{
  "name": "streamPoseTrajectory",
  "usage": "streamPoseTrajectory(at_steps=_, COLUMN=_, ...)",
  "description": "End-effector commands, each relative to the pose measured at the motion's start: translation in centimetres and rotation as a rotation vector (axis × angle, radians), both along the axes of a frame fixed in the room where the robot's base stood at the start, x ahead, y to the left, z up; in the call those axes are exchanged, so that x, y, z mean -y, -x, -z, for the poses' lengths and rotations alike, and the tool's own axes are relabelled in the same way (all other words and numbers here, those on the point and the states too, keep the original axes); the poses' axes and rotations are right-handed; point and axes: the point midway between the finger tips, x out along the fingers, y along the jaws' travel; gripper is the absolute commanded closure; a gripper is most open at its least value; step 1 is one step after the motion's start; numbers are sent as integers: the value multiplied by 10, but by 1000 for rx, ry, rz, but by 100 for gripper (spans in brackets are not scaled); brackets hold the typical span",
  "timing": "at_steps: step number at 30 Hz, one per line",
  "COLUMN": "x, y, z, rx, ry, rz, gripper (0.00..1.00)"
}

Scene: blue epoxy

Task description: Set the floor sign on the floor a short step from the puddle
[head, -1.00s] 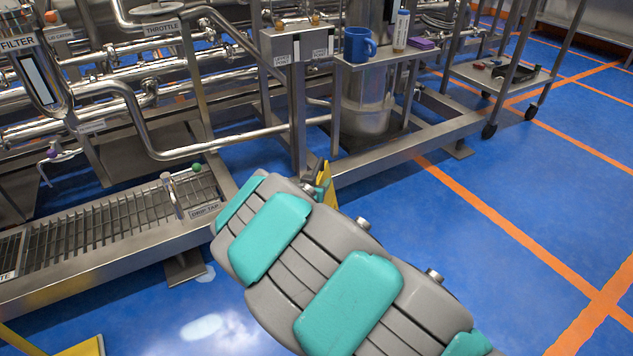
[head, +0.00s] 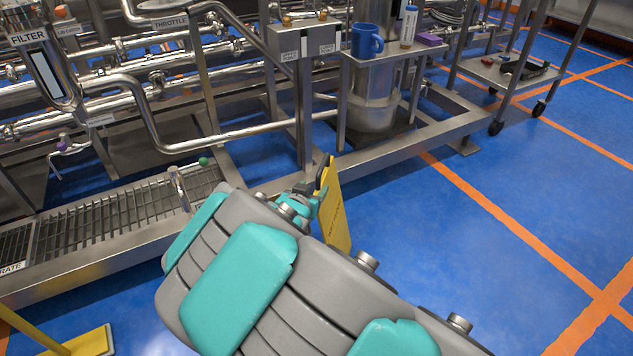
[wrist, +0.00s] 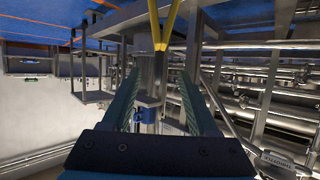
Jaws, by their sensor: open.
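The yellow floor sign (head: 335,212) stands on the blue floor just beyond my gripper in the head view, its lower part partly hidden by my arm. In the wrist view the sign (wrist: 163,28) appears as a yellow V at the top, its narrow end near the line between my fingertips. My gripper (head: 314,194) is at the sign's upper part in the head view, mostly hidden behind my wrist. In the wrist view my gripper (wrist: 159,75) has its two fingers wide apart with nothing clamped. I cannot tell whether it touches the sign. No puddle is discernible now.
A steel skid with pipes and a drain grate (head: 110,215) fills the left and back. A blue mug (head: 366,42) stands on a small steel shelf. A wheeled cart (head: 500,75) is at the back right. A yellow base (head: 90,343) is lower left. Floor at right is clear.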

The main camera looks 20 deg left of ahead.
Motion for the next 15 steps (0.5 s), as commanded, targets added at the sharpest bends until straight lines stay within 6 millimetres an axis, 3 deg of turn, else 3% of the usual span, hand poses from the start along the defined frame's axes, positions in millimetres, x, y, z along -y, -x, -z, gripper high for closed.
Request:
streamPoseTrajectory(at_steps=6, x=2, y=15, z=-5, rx=-3, ry=1, rz=0, gripper=40)
streamPoseTrajectory(at_steps=15, x=2, y=16, z=-6, rx=-5, ry=1, rz=1, gripper=40)
